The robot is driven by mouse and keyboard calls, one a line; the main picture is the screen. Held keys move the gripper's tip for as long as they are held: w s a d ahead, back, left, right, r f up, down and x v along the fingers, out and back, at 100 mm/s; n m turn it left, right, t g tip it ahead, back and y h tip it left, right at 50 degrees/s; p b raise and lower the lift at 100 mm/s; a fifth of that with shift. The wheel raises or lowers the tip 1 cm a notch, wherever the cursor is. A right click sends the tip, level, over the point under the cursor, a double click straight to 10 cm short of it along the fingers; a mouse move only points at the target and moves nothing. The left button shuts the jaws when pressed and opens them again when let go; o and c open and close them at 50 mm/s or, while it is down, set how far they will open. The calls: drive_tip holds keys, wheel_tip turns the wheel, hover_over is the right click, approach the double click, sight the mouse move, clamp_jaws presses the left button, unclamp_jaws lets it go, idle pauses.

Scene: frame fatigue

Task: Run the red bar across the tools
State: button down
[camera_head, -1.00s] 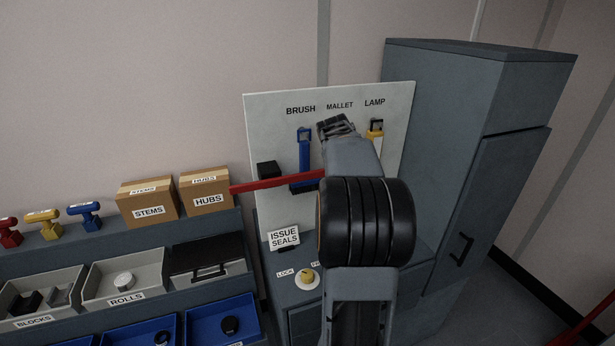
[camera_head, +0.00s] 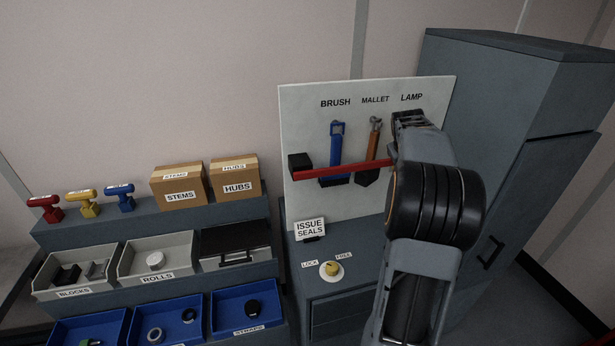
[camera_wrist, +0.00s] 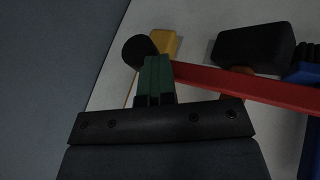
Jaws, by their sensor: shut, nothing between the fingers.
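The red bar (camera_head: 345,170) runs from a black block (camera_head: 300,165) on the pale board across the lower parts of the blue brush (camera_head: 336,148) and the mallet (camera_head: 374,140). Its right end meets my arm's outline in the head view. The lamp is hidden there behind my gripper (camera_head: 408,120). In the wrist view my gripper (camera_wrist: 156,66) is shut and empty, its green fingers close beside the end of the red bar (camera_wrist: 240,84); I cannot tell if they touch. A yellow part (camera_wrist: 164,43), probably the lamp, lies behind the fingers, with the dark mallet head (camera_wrist: 254,47) to the right.
The board (camera_head: 310,110) stands on a grey cabinet with a yellow knob (camera_head: 330,268) and an ISSUE SEALS sign (camera_head: 310,228). A tall grey cabinet (camera_head: 500,120) stands close on the right. Shelves with boxes (camera_head: 235,178) and bins fill the left.

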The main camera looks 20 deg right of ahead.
drive_tip(key=s+a+r+b, duration=0.2)
drive_tip(key=a+r, duration=0.6)
drive_tip(key=r, duration=0.1)
drive_tip(key=shift+s+a+b, duration=0.2)
drive_tip(key=shift+a+b, duration=0.05)
drive_tip(key=shift+b, duration=0.1)
drive_tip(key=shift+r, duration=0.1)
drive_tip(key=shift+w, duration=0.1)
idle(0.4)
